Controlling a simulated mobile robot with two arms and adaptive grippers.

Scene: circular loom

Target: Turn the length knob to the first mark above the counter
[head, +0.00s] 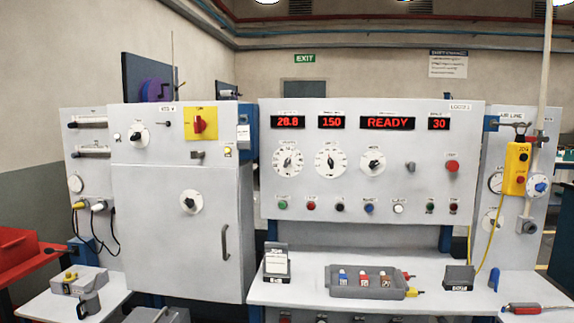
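The upright white loom panel (430,185) carries several red number displays. Below them are three round white dials with dark knobs: a left dial (288,162) under the display reading 28.8 (288,122), a middle dial (330,163) under the display reading 150 (331,122), and a right dial (372,162) under the READY display (387,122). The small labels are too blurred to tell which knob is the length knob. Scale marks ring the left and middle dials, but their values are not legible. Neither of my grippers can be made out in the head view.
A row of coloured buttons (340,207) runs below the dials. A grey tray (345,292) with small coloured items, a card stand (276,264) and a dark box (459,278) stand on the white bench (300,297). A yellow pendant (516,168) hangs at right.

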